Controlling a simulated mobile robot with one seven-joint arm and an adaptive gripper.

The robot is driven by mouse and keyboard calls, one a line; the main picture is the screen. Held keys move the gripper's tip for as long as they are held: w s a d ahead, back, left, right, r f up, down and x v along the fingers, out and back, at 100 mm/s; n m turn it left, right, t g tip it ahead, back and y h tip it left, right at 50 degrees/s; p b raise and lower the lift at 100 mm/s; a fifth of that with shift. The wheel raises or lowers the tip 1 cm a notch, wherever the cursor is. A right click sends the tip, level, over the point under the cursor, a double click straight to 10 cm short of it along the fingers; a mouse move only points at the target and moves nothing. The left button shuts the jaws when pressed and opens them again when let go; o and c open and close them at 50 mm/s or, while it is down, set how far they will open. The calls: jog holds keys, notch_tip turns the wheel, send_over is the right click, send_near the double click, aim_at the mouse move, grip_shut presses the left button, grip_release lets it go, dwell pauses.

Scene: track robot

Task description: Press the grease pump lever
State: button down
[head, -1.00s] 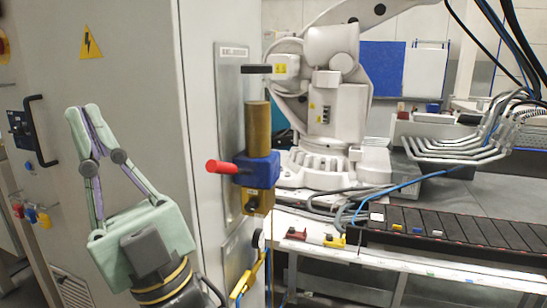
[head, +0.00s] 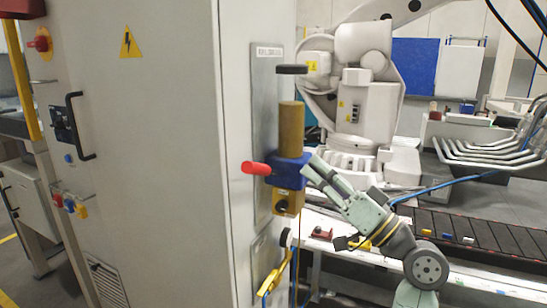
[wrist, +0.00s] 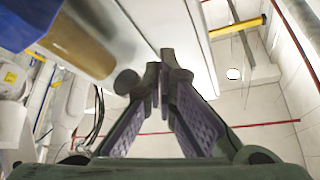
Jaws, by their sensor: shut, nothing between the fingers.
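The grease pump is mounted on a panel on the side of the grey cabinet. It has a brass cylinder (head: 291,128), a blue body (head: 290,168) and a red lever (head: 257,168) that sticks out to the left. My gripper (head: 310,162) is shut and empty, just right of the blue body in the head view. I cannot tell whether it touches the pump. In the wrist view my fingers (wrist: 160,70) point up, and the blue body (wrist: 25,22) and brass part (wrist: 75,45) are close at upper left. The red lever is not visible there.
The grey cabinet (head: 165,200) fills the left, with a black handle (head: 78,127). A white robot arm (head: 365,95) stands behind the pump. A conveyor (head: 480,240) and bench lie at right, with a yellow bracket (head: 274,277) below the pump.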

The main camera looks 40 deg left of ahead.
jog(key=shift+d, duration=0.15)
notch_tip(320, 180, up, 4)
jog(key=r+p, duration=0.1)
jog(key=p, duration=0.2)
send_over(267, 170)
jog(key=w+d, duration=0.2)
jog(key=d, duration=0.1)
jog(key=shift+s+a+f+p, duration=0.15)
jog(key=shift+s+f, duration=0.2)
jog(key=shift+f, duration=0.3)
jog(key=shift+s+a+f+p, duration=0.1)
jog(key=shift+s+f+p, duration=0.1)
jog(key=shift+s+f, duration=0.35)
jog(key=shift+s+a+f+p, duration=0.15)
jog(key=shift+s+f, duration=0.05)
jog(key=shift+f, duration=0.6)
jog(key=shift+f, duration=0.15)
